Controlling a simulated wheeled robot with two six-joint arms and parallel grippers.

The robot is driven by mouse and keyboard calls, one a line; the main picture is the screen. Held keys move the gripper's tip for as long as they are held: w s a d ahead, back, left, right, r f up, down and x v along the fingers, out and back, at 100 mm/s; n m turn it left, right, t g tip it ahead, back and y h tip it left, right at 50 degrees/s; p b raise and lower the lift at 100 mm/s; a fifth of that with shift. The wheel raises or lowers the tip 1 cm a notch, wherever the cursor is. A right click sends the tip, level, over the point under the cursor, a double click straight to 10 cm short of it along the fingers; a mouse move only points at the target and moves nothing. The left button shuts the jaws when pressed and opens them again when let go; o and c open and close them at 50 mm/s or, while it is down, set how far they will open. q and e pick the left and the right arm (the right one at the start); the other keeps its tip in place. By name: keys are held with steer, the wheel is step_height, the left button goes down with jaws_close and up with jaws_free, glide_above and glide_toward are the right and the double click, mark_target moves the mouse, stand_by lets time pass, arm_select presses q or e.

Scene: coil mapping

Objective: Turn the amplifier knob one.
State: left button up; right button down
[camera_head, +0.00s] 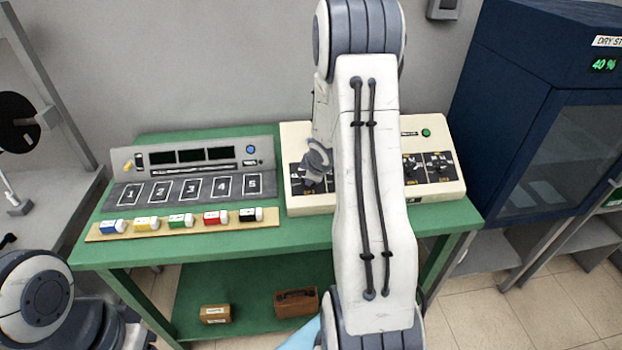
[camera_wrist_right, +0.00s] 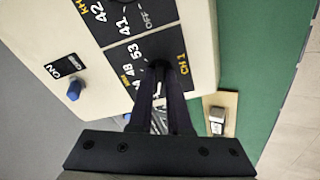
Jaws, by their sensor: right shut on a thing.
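The amplifier (camera_head: 298,135) is a cream box with a sloped front and a row of black dial panels, at the back right of the green table. Its black knobs, such as one near the right end (camera_head: 438,162), stand on these panels. My right gripper (camera_head: 306,182) is at the leftmost panel, partly hidden by my arm. In the right wrist view my right gripper (camera_wrist_right: 159,68) is shut on the knob of the panel marked CH 1 (camera_wrist_right: 182,64); its fingers mostly hide the knob. My left gripper is out of view; only part of my left arm shows at lower left.
A grey device (camera_head: 190,157) with numbered slots stands left of the amplifier on the green table (camera_head: 300,240). Several coloured blocks lie on a wooden strip (camera_head: 95,236) before it. A dark blue cabinet (camera_head: 515,75) stands close at the right. Two boxes sit on the lower shelf.

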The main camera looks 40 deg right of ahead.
steer(key=shift+m, duration=0.5)
steer(key=shift+r, duration=0.1)
steer(key=c, duration=0.9)
jaws_free()
steer(key=shift+o, duration=0.2)
steer(key=p+v, duration=0.4)
steer(key=v, duration=0.6)
steer(key=shift+r, duration=0.15)
steer(key=shift+a, duration=0.15)
